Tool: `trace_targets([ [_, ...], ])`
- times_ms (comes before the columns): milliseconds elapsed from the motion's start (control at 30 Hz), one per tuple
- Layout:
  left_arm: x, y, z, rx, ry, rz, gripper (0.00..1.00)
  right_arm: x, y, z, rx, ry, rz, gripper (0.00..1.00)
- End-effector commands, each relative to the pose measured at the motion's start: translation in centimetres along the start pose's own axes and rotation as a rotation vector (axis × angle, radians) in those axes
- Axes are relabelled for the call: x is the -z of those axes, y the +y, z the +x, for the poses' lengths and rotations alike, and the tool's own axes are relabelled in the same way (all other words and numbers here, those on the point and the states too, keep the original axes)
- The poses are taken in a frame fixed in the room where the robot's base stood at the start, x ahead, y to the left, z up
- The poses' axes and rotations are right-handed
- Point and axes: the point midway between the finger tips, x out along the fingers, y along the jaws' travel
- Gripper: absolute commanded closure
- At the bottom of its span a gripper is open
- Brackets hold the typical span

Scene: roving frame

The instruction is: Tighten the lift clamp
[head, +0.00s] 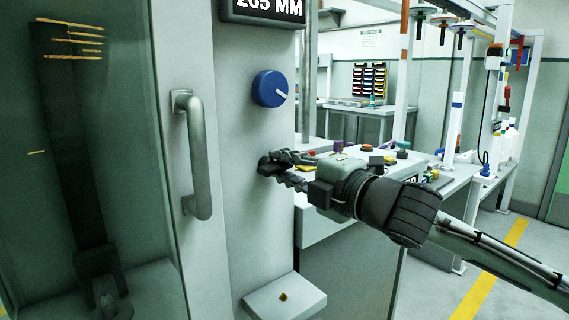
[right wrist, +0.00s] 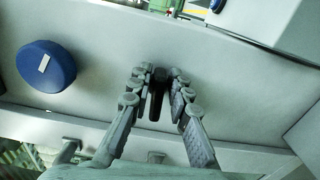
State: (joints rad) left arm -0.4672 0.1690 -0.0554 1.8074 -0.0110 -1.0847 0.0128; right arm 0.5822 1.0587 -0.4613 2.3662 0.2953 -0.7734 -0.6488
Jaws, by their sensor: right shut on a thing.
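A dark clamp knob or lever (head: 266,166) sits on the face of the pale grey column, below a blue round dial. I take it to be the lift clamp. My right gripper (head: 277,165) reaches in from the right and its fingers are closed around this dark piece. In the right wrist view my right gripper (right wrist: 157,86) has a finger on each side of the dark clamp piece (right wrist: 156,106), which stands out from the pale panel. The fingers hide part of it, so its turn angle is hard to tell. My left gripper is not in view.
The blue dial (head: 268,89) with a white mark is above my gripper. A "265 MM" display (head: 264,10) is at the top. A glass door with a grey handle (head: 197,155) is left. A small ledge (head: 284,299) juts out below. A cluttered bench stands behind.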

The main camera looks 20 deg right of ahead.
Motion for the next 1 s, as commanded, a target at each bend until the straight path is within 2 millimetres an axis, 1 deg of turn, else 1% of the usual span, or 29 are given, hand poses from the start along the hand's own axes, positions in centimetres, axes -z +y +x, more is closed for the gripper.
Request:
trace_targets([
  [33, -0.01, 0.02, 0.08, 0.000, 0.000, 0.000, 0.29, 0.35, -0.26, -0.03, 0.004, 0.009, 0.011, 1.00],
  [200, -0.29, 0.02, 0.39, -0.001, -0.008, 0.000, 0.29, 0.37, -0.26, -0.03, 0.004, 0.009, 0.030, 1.00],
  [933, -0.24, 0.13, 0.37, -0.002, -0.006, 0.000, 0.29, 0.41, -0.26, -0.05, 0.003, 0.010, 0.040, 1.00],
  [967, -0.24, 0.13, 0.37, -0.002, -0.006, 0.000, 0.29, 0.41, -0.26, -0.05, 0.003, 0.010, 0.040, 0.79],
  [1000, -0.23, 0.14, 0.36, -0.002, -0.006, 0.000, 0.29, 0.41, -0.26, -0.05, 0.003, 0.010, 0.040, 0.74],
])
